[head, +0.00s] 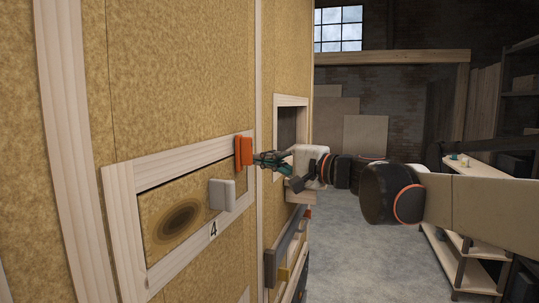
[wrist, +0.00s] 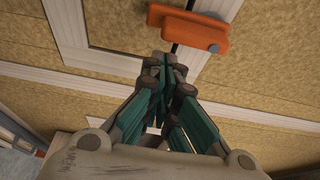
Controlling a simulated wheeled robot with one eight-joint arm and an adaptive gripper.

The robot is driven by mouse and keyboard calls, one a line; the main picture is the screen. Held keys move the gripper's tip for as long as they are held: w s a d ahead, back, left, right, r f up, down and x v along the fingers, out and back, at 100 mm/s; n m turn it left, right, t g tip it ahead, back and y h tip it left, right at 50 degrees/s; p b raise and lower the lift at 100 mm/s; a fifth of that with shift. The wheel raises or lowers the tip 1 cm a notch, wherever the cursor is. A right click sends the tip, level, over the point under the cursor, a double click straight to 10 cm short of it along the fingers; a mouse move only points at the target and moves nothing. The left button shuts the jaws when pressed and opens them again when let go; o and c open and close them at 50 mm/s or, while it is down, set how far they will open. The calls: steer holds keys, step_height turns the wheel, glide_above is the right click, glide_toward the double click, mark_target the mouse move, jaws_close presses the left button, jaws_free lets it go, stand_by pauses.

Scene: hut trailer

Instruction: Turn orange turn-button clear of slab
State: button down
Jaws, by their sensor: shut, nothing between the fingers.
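The orange turn-button (head: 244,152) sits at the upper right corner of the pale wooden frame around the slab (head: 160,215). In the wrist view the button (wrist: 180,27) lies across a dark gap, with a grey pivot near its right end. The slab has a dark oval stain and a whitish block handle (head: 222,195). My gripper (head: 258,160) is shut and empty, its fingertips just right of the button. In the wrist view my gripper (wrist: 167,62) points at the button's lower side; whether it touches cannot be told.
A framed opening (head: 291,125) with a small ledge is in the same wall, behind my gripper. Grey and yellow bars (head: 285,250) jut out below it. Shelving (head: 475,190) stands at the right. The grey floor (head: 365,245) between is clear.

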steer(key=shift+s+a, duration=0.2)
steer(key=shift+s, duration=0.3)
steer(key=shift+f, duration=0.1)
